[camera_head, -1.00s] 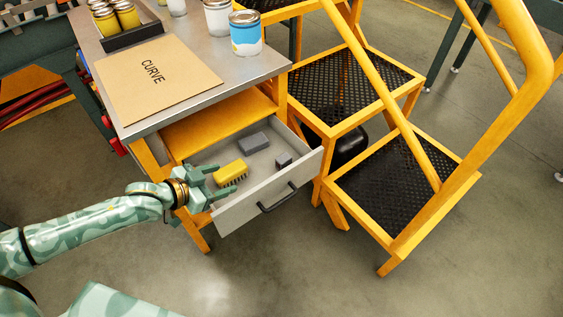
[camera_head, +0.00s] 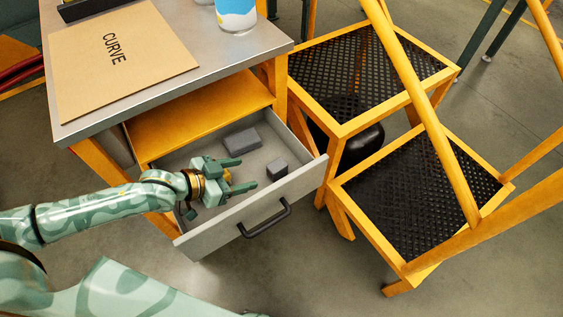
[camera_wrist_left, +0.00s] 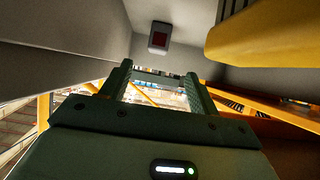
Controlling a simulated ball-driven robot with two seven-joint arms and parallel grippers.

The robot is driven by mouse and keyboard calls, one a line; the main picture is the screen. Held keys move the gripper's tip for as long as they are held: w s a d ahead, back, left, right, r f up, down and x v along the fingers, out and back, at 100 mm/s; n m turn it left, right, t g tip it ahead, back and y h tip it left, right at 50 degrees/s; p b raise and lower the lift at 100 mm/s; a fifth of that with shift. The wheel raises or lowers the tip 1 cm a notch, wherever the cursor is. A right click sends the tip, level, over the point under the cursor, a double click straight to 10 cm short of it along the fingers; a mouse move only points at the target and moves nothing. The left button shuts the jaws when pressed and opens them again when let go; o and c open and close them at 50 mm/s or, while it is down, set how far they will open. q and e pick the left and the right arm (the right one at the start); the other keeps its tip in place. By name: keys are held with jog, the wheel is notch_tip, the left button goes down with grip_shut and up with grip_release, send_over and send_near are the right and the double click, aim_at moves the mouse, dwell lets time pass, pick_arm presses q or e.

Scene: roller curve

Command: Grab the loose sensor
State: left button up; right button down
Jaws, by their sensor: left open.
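The sensor appears to be the small dark grey cube (camera_head: 277,169) in the open drawer, near its front wall. In the left wrist view a small grey box with a red face (camera_wrist_left: 159,37), likely the same sensor, is ahead of the fingers. My left gripper (camera_head: 248,173) is open and over the drawer, its fingertips pointing at the cube and short of it. Its two fingers also show in the left wrist view (camera_wrist_left: 160,72), with nothing held.
The drawer (camera_head: 225,220) also holds a larger grey block (camera_head: 242,140). A yellow brush is mostly hidden behind my left gripper; a yellow body shows at the upper right of the left wrist view (camera_wrist_left: 262,32). Yellow steps (camera_head: 415,195) stand right of the drawer.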

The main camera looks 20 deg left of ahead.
aim_at(270, 169)
pick_arm(q)
jog(key=b+x, duration=0.3)
jog(key=x, duration=0.3)
jog(key=shift+a+f, duration=0.1)
jog(key=shift+f, duration=0.2)
jog(key=shift+w+d+f+b, duration=0.25)
jog(key=shift+w+d+b, duration=0.2)
jog(key=shift+w, duration=0.1)
jog(key=b+x, duration=0.2)
jog(key=x, duration=0.2)
jog(key=shift+s+d+b, duration=0.15)
jog(key=shift+b, duration=0.25)
jog(key=shift+w+d+f, duration=0.15)
jog(key=shift+w, duration=0.1)
jog(key=shift+r, duration=0.2)
pick_arm(e)
jog(key=shift+n+g, duration=0.4)
jog(key=shift+g, duration=0.1)
jog(key=f, duration=0.1)
jog(key=d+f, duration=0.1)
jog(key=f, duration=0.1)
jog(key=s+d+f, duration=0.1)
jog(key=f, duration=0.1)
jog(key=shift+f, duration=0.1)
pick_arm(q)
jog(key=shift+c, duration=0.3)
jog(key=c, duration=1.1)
